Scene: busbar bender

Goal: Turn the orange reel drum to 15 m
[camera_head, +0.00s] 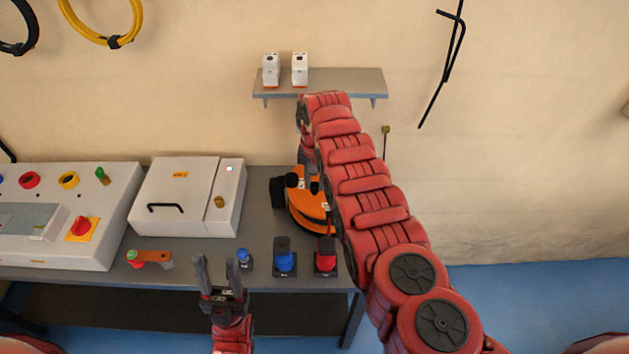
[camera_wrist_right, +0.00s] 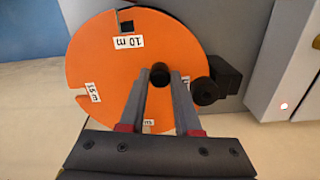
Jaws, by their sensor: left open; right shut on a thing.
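The orange reel drum (camera_head: 303,207) lies at the back of the bench, partly covered by my right arm. In the right wrist view the drum (camera_wrist_right: 110,65) shows a notch with a "10 m" label at the top and a notch with a "15 m" label at the left. A label at its bottom is mostly hidden. My right gripper (camera_wrist_right: 161,92) is shut on a black round peg (camera_wrist_right: 160,74) on the drum's face. A black knob on a block (camera_wrist_right: 204,92) sits at the drum's right edge. My left gripper (camera_head: 221,270) is open and empty at the bench's front edge.
A white box with a handle (camera_head: 175,195) stands left of the drum, and a control panel (camera_head: 85,225) farther left. A blue-topped device (camera_head: 284,258) and a red-topped one (camera_head: 325,257) stand in front. A shelf (camera_head: 340,80) hangs above.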

